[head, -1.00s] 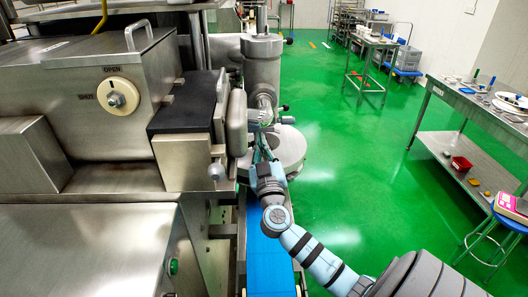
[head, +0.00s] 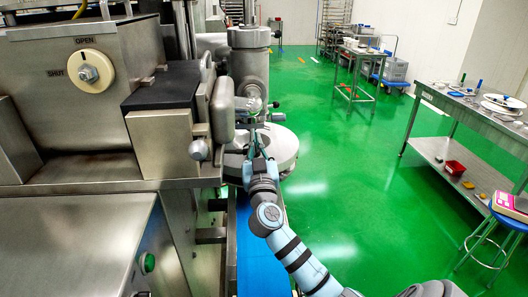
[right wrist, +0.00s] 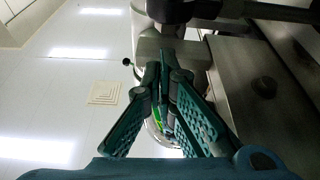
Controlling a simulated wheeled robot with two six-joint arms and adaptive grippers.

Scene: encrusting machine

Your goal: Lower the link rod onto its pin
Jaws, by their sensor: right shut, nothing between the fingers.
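My right gripper (head: 256,137) is at the metal column of the machine, above the round steel disc (head: 286,150). Its teal fingers also show in the right wrist view (right wrist: 163,72), tips together and empty. Just beyond the tips there is a grey machine part and a thin arm with a black knob (right wrist: 127,61). In the head view small metal fittings with black knobs (head: 277,104) stand beside the column, close to the fingertips. I cannot pick out the link rod or its pin with certainty; they are small and partly behind the gripper. My left gripper is not in view.
The steel machine housing (head: 70,110) with an open/shut dial (head: 90,69) fills the left. A blue conveyor belt (head: 258,255) runs below my right arm. Green floor (head: 345,200) is clear to the right, up to a steel table (head: 470,105) and a blue stool (head: 508,212).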

